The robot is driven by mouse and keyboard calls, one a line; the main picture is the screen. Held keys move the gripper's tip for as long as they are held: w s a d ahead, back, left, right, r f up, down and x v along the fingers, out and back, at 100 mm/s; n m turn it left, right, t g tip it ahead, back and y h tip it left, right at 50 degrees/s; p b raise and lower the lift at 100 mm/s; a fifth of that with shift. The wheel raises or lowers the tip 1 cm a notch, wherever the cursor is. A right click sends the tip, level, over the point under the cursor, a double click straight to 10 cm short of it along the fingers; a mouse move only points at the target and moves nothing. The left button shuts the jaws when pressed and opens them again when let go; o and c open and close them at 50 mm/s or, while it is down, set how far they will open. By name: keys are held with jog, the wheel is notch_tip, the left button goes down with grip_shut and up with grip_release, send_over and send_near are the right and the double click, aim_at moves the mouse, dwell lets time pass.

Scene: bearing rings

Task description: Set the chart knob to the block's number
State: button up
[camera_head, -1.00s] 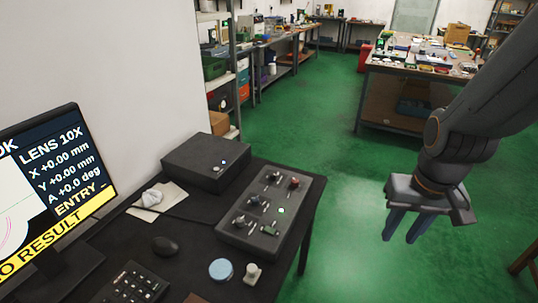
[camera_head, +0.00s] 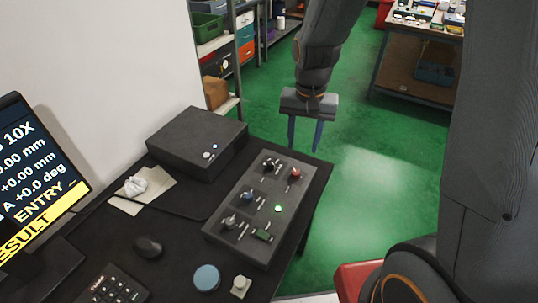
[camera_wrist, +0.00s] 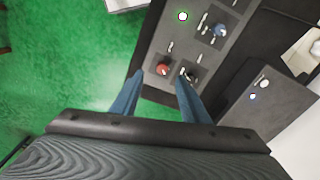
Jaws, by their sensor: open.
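A dark control panel (camera_head: 221,229) lies on the black desk. It carries several knobs: a black knob (camera_head: 268,165), a red knob (camera_head: 295,174), a blue knob (camera_head: 247,196), a grey knob (camera_head: 229,221) and a green one (camera_head: 263,235). Their labels are too small to read, so I cannot tell which is the chart knob. No numbered block can be made out. My gripper (camera_head: 305,146) is open and empty, fingers down, beyond the panel's far end. In the wrist view, the red knob (camera_wrist: 163,69) appears between my fingertips (camera_wrist: 160,77), with the black knob (camera_wrist: 188,75) beside the right finger.
A monitor (camera_head: 30,180) stands left. A black box (camera_head: 197,143), crumpled white cloth (camera_head: 135,184), mouse (camera_head: 148,247), keypad (camera_head: 113,287), blue round piece (camera_head: 207,278) and pale small piece (camera_head: 240,286) sit on the desk. Green floor is open beyond the desk's right edge.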

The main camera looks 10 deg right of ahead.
aim_at(271, 162)
jog(key=w+a+f+m, duration=0.1)
jog(key=w+a+f, duration=0.1)
jog(key=w, duration=0.1)
jog(key=w+a+f+m+p, duration=0.1)
jog(key=w+a+f+m, duration=0.1)
jog(key=w+a+f, duration=0.1)
jog(key=w+a+f+m, duration=0.1)
jog(key=w+a+f, duration=0.1)
jog(key=w, duration=0.1)
jog(key=shift+w+a+f+m+g, duration=0.1)
jog(key=shift+a+f+m+g, duration=0.1)
jog(key=shift+a+m+g, duration=0.15)
jog(key=shift+f, duration=0.2)
jog(key=shift+d+f+p, duration=0.1)
jog(key=shift+f+p, duration=1.35)
jog(key=shift+f, duration=2.3)
grip_shut()
